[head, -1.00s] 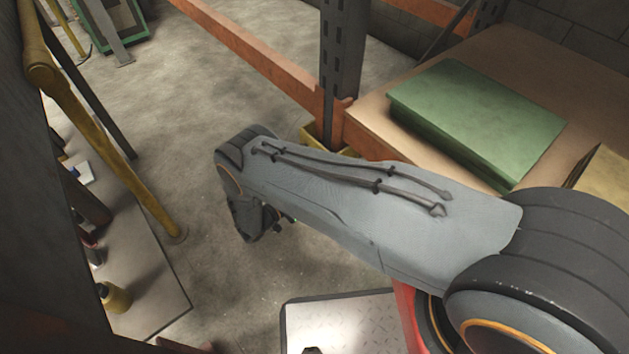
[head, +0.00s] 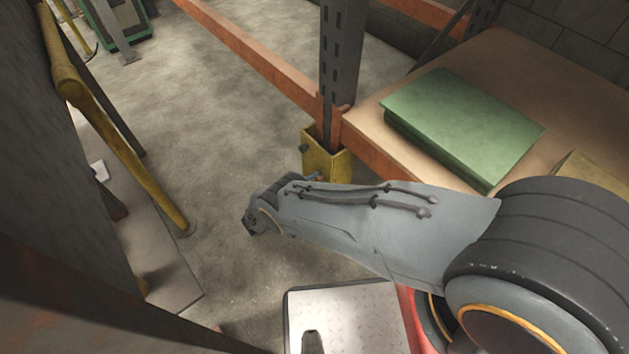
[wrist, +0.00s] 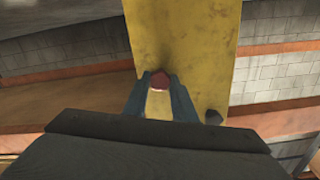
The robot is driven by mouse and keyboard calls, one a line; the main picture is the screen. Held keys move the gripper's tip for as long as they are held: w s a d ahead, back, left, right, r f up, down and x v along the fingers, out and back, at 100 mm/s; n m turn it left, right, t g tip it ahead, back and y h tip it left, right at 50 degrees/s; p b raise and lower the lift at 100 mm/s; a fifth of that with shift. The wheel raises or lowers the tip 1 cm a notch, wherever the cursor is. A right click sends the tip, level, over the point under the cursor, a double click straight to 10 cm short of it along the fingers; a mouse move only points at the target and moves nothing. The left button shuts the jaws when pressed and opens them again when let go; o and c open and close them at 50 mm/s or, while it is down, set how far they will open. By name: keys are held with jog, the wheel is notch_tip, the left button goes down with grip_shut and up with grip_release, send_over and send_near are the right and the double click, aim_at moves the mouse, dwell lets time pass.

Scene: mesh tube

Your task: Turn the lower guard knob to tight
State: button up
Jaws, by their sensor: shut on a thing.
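The yellow guard (head: 340,165) stands around the foot of the grey rack post in the head view. It fills the upper middle of the wrist view (wrist: 190,35). A red knob (wrist: 160,82) on its face sits between the two blue fingers of my gripper (wrist: 158,90), which is shut on it. My arm hides most of my gripper there. I cannot read the knob's turn.
An orange beam (head: 260,65) and the grey post (head: 342,70) stand close to the guard. A green box (head: 460,115) lies on the brown shelf board to the right. A yellow rail (head: 120,140) runs at the left. The concrete floor (head: 220,130) between is clear.

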jog(key=shift+w+a, duration=0.1)
dwell(0.4)
jog(key=o, duration=1)
jog(key=shift+o, duration=0.2)
jog(key=v, duration=0.7)
jog(key=shift+s+a+b, duration=0.25)
jog(key=shift+a+b, duration=0.05)
jog(key=shift+b, duration=0.15)
jog(key=shift+r, duration=0.1)
